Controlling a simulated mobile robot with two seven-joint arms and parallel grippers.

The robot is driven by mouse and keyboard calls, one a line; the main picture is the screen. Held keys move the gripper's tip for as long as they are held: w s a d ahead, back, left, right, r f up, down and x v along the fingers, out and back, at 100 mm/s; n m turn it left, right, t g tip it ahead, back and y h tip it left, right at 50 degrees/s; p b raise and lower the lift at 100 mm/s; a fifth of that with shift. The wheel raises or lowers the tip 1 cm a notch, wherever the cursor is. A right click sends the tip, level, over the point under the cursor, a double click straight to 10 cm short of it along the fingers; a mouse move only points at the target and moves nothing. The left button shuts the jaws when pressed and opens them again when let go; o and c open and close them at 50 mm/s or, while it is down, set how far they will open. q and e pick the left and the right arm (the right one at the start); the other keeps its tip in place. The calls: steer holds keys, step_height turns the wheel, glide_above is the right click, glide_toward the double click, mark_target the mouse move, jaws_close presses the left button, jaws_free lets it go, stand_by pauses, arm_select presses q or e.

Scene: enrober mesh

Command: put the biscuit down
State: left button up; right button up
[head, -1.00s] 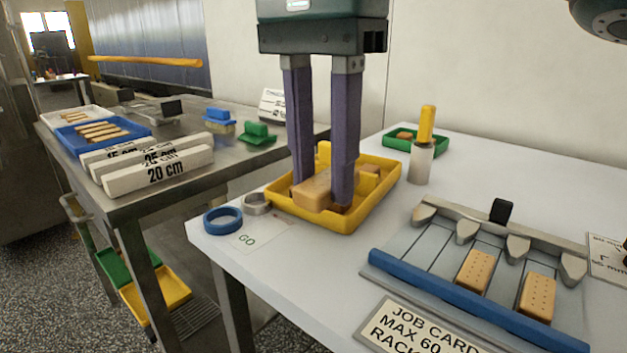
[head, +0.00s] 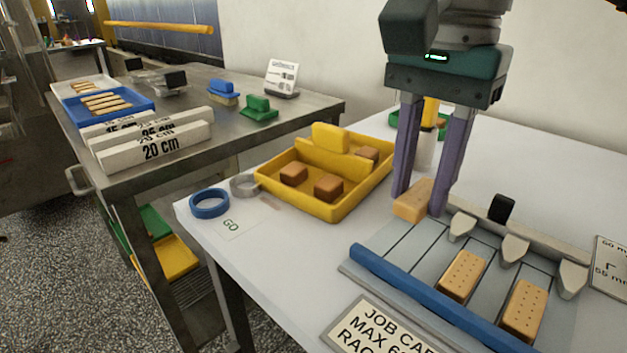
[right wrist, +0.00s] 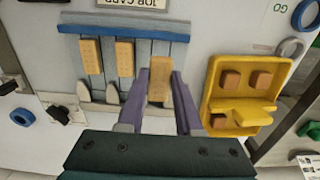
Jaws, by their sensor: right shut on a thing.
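My right gripper (head: 424,203) is shut on a tan biscuit (head: 410,203), held between its two purple fingers. In the head view the biscuit is at the rear left corner of the grey lane rack (head: 408,243); I cannot tell whether it touches anything below. The right wrist view shows the biscuit (right wrist: 160,91) between the fingertips, over a lane beside two others. Two dotted biscuits (head: 462,275) (head: 524,309) lie in separate lanes of the rack. My left gripper is not in view.
A yellow tray (head: 336,212) with several brown blocks stands left of the rack. Two rings, blue (head: 209,203) and grey (head: 245,185), lie by the GO mark. A white holder with a yellow handle stands behind my gripper. A job card (head: 376,332) lies in front.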

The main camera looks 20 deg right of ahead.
mark_target(403, 256)
steer(key=shift+f, duration=3.15)
steer(key=shift+f+b, duration=0.15)
steer(key=shift+b, duration=0.25)
steer(key=o, duration=1)
step_height(403, 256, up, 12)
steer(key=shift+r+p, duration=0.2)
steer(key=shift+p, duration=0.25)
